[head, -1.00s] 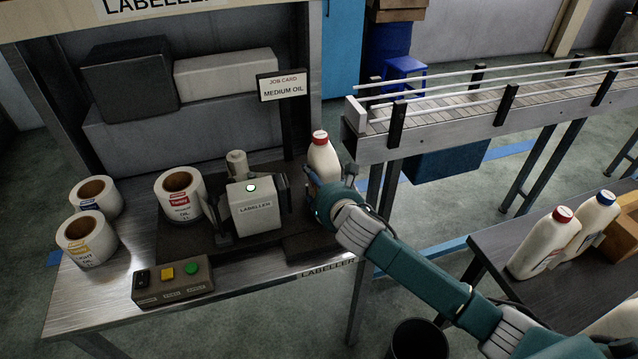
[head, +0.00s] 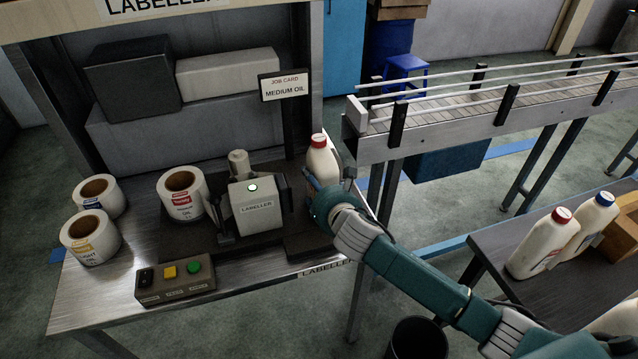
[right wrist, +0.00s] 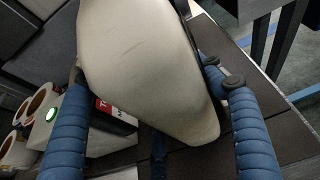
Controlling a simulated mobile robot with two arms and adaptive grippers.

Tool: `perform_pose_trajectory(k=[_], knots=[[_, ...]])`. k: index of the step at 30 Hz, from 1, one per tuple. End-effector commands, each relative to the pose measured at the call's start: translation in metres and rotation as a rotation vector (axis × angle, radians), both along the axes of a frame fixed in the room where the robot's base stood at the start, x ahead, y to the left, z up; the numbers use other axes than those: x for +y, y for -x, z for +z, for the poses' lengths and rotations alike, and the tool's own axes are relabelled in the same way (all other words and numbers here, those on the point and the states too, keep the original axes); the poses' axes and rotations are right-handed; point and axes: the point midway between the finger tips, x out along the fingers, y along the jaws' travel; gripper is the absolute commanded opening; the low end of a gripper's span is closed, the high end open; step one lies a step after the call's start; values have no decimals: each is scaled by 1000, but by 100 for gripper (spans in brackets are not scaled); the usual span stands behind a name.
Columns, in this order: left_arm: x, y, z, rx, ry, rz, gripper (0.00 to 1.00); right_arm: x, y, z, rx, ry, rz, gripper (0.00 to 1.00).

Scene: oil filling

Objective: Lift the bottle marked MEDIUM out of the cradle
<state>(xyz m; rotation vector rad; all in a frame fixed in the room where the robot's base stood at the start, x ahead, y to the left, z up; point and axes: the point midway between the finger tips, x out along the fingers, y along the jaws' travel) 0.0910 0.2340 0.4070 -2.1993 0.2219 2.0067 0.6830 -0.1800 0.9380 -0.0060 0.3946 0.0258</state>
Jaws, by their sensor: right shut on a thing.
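A cream bottle with a red cap (head: 320,158) stands at the right end of the labeller (head: 256,212). My right gripper (head: 318,188) is around its lower part and shut on it. My left gripper is not in view.
A job card (head: 285,85) reads MEDIUM OIL. Label rolls (head: 183,197) and a button box (head: 175,281) are on the bench left of the bottle. A conveyor (head: 440,125) stands right of it. More bottles (head: 541,243) stand on a dark table at the right.

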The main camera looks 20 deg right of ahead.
Motion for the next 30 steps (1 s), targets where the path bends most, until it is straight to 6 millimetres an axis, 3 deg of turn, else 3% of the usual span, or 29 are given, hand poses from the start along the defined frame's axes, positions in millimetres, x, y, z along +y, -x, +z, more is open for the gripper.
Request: perform_pose_trajectory(k=[6,7,10,22,30], knots=[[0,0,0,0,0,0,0,2,0,0,0,-3,2,10],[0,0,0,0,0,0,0,2,0,0,0,-3,2,72],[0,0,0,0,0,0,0,2,0,0,-1,-2,2,90],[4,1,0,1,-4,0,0,0,5,2,-1,0,1,90],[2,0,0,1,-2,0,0,0,48,20,-2,1,5,90]])
